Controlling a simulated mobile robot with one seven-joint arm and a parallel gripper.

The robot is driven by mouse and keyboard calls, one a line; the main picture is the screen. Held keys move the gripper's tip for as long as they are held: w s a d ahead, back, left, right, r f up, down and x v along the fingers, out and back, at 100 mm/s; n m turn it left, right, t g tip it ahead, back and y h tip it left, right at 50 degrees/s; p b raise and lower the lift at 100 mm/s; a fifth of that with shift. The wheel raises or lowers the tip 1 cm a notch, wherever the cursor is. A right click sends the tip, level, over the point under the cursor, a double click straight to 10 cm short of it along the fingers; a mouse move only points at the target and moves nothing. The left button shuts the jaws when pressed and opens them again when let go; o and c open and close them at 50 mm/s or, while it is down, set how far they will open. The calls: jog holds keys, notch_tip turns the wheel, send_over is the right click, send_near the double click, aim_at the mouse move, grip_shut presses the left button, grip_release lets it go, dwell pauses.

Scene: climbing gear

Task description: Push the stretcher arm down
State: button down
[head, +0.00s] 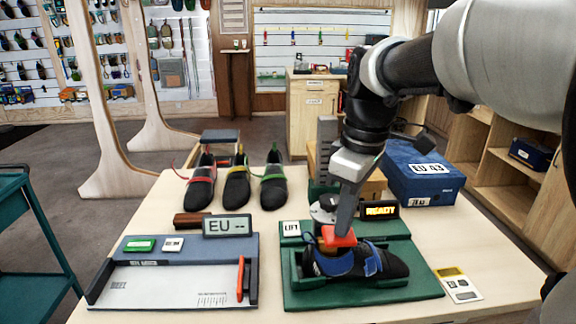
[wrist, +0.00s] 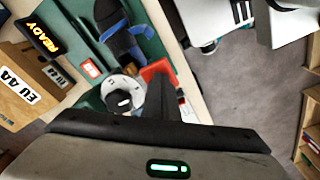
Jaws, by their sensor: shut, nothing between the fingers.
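The green shoe stretcher (head: 425,287) stands at the table's front, with a black and blue climbing shoe (head: 355,262) lying in its tray. The stretcher arm's red end (head: 338,238) is above the shoe; it also shows in the wrist view (wrist: 157,69). My gripper (head: 342,228) is shut and points down, its tips at the red end. They look to be touching it or very close; I cannot tell which. My gripper (wrist: 160,85) hides part of the red end in the wrist view. A round dial (head: 322,212) and a lit "READY" display (head: 380,210) are behind.
A measuring board (head: 160,292) with an "EU --" display (head: 228,226) is at left. Red, yellow (head: 237,185) and green-trimmed shoes stand behind it. A blue "EU 43" box (head: 415,178) is at back right. A yellow and white card (head: 458,284) lies right of the stretcher.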

notch_tip(320, 180, down, 3)
jog(key=shift+r+b, duration=0.1)
jog(key=shift+b, duration=0.5)
jog(key=shift+d+r, duration=0.1)
jog(key=shift+r, duration=0.2)
jog(key=shift+s+d+r+p, duration=0.25)
jog(key=shift+s+d+p, duration=0.1)
jog(key=shift+s+d, duration=0.15)
jog(key=shift+s+d+r+p, duration=0.2)
jog(key=shift+s+d+p, duration=0.15)
jog(key=shift+d, duration=0.25)
notch_tip(320, 180, up, 17)
jog(key=s+d+p, duration=0.1)
jog(key=p, duration=0.4)
jog(key=shift+d+r+p, duration=0.2)
jog(key=shift+p, duration=0.1)
